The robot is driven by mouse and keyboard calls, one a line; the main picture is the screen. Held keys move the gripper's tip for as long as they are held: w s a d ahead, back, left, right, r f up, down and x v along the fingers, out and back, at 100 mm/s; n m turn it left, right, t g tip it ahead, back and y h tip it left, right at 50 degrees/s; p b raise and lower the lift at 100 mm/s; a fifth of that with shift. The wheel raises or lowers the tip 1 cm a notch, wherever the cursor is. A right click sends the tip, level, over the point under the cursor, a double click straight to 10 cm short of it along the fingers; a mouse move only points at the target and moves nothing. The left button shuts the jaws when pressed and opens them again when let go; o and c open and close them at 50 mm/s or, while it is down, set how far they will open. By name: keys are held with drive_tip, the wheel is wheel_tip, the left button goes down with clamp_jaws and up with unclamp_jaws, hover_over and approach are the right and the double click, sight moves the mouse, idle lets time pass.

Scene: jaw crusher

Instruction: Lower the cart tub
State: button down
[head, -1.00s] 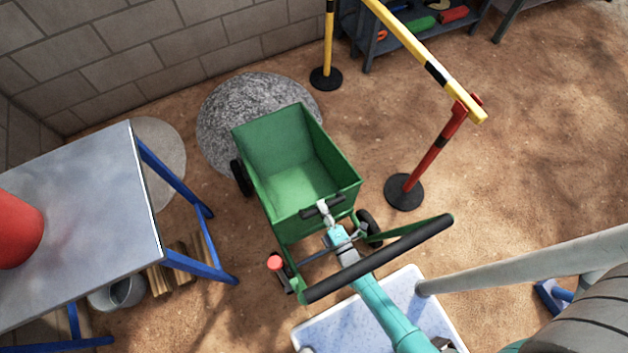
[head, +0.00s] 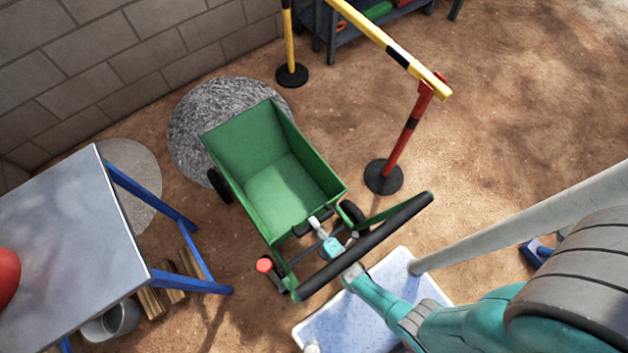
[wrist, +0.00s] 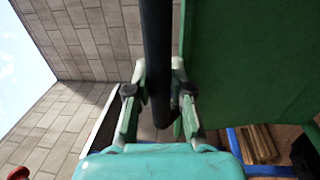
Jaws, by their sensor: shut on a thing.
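The green cart tub (head: 285,190) is in the middle of the head view, open and empty, on a cart with black wheels. I cannot tell exactly how far it tilts. My gripper (head: 317,226) is at the tub's near end, shut on the short black handle (head: 301,229) there. In the wrist view, my gripper (wrist: 158,95) has its fingers on both sides of the black handle (wrist: 158,50), with the green tub wall (wrist: 250,60) close on the right. The cart's long black push bar (head: 370,245) crosses beneath my arm.
A red knob (head: 264,264) sits at the cart's left. A metal table (head: 70,240) with blue legs stands left. A gravel pile (head: 190,125) lies behind the tub. A red barrier post (head: 405,145) with a yellow bar (head: 385,42) stands right. Open sandy ground (head: 520,110) lies farther right.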

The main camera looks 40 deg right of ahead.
drive_tip(key=shift+s+f, duration=0.4)
drive_tip(key=shift+f, duration=0.05)
drive_tip(key=c, duration=1.1)
unclamp_jaws()
drive_tip(key=shift+o, duration=0.4)
drive_tip(key=shift+w+r, duration=0.1)
drive_tip(key=s, duration=0.9)
drive_tip(key=shift+s+f, duration=0.4)
drive_tip(key=shift+s+d, duration=0.2)
drive_tip(key=shift+s, duration=0.2)
